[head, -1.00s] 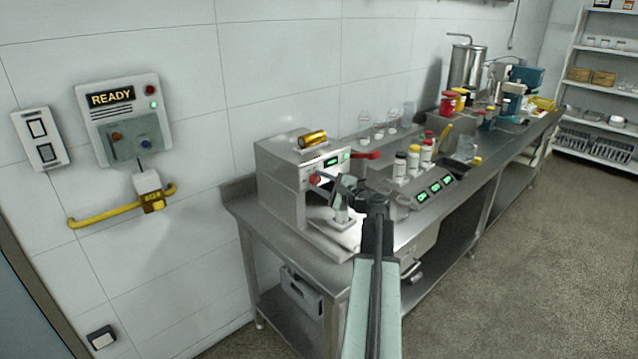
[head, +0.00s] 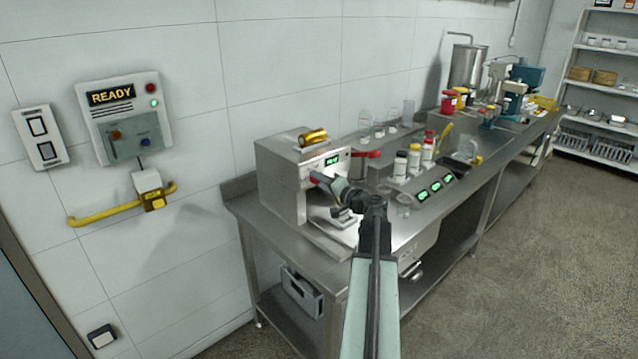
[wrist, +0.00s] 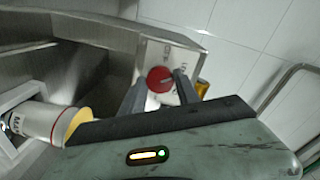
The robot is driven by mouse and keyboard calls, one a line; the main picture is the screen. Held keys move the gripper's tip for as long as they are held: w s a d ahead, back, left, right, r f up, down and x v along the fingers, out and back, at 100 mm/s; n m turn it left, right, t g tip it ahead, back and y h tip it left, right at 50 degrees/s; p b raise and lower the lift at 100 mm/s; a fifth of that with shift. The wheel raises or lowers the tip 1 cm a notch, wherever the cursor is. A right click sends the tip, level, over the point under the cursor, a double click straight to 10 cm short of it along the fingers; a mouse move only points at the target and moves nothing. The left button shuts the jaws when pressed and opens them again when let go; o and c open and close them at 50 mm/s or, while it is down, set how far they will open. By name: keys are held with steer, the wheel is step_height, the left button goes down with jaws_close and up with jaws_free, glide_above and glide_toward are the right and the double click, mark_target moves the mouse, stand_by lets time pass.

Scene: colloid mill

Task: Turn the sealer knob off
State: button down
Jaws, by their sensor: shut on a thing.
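The sealer (head: 280,185) is a steel box on the near end of the bench, with a small green display on its front. Its round red knob (wrist: 160,79) sits on a pale front panel with dark lettering in the wrist view. My gripper (head: 316,179) reaches the sealer's front from the right. In the wrist view my gripper (wrist: 160,92) has one finger on each side of the knob and is shut on it. In the head view the fingers cover most of the knob. The lettering is too blurred to read the knob's setting.
A gold roll (head: 313,137) lies on top of the sealer. A red handle (head: 366,154) sticks out at its right. Several capped bottles (head: 414,160) stand farther along the bench (head: 470,190). A yellow-topped container (wrist: 45,122) shows at left in the wrist view. The floor at right is clear.

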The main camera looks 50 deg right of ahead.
steer(key=n+b, duration=0.1)
steer(key=n, duration=0.9)
steer(key=shift+f, duration=0.2)
steer(key=shift+n, duration=0.4)
steer(key=c, duration=0.9)
jaws_free()
steer(key=s, duration=0.5)
steer(key=s+a, duration=0.1)
steer(key=s, duration=0.1)
steer(key=shift+s, duration=0.35)
